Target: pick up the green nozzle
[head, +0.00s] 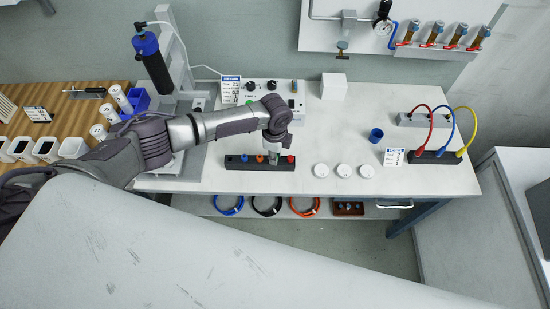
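A black nozzle block (233,162) lies near the front edge of the white table (300,186). A blue nozzle (244,157), an orange nozzle (260,158) and a red nozzle (291,158) stand in it. I see no green nozzle; the spot between the orange and red ones is covered by my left gripper. My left gripper (274,158) points down at that spot. Its fingers are too small and hidden to tell whether they are open or shut, or hold anything. My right gripper is not in view.
A small blue cup (376,135) stands farther right, near a block with red, blue and yellow cables (440,158).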

